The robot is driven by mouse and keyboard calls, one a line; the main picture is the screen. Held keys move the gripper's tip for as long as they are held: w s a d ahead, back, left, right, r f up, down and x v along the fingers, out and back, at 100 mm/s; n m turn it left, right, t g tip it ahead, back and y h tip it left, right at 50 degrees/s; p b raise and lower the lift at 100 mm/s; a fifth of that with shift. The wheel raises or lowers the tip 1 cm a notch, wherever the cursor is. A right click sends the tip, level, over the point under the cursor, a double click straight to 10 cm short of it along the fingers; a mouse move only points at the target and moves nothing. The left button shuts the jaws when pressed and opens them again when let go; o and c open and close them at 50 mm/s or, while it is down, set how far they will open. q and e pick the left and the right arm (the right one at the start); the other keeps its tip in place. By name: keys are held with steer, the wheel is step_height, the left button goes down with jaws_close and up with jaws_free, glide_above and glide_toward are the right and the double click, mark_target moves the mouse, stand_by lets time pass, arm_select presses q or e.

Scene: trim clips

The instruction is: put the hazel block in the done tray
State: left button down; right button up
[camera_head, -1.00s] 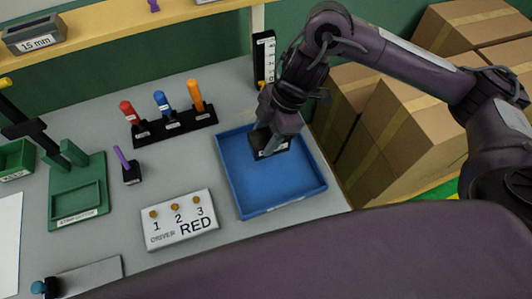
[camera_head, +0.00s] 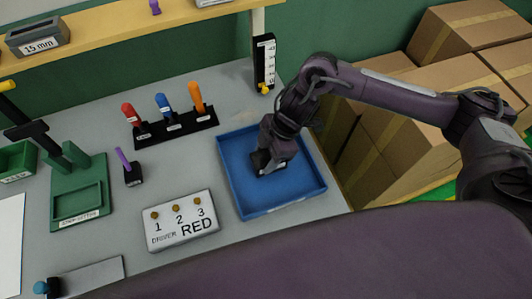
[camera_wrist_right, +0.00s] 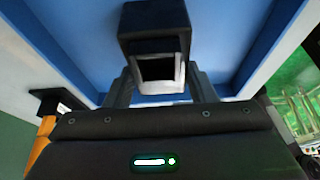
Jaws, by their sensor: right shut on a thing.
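A blue tray (camera_head: 298,192) with low walls lies at the right of the bench; no name on it shows. My right gripper (camera_head: 264,166) is inside the tray's outline, low over its floor, and is shut on a small black block (camera_head: 259,159). In the right wrist view the block (camera_wrist_right: 155,22) sits between the fingers of the gripper (camera_wrist_right: 160,84), with a white-edged label facing the camera. I cannot read a name on it, and cannot tell whether it touches the floor. My left gripper is out of view.
A white driver panel (camera_head: 181,222) stands left of the tray. A rack with red, blue and orange handles (camera_head: 175,123) is behind it. A black gauge post (camera_head: 264,62) stands behind the tray, and cardboard boxes (camera_head: 420,110) are at the right. A green fixture (camera_head: 80,200) is further left.

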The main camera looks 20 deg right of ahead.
steer(key=o, duration=1.1)
steer(key=shift+f, duration=0.1)
steer(key=shift+c, duration=0.2)
steer(key=v, duration=1.2)
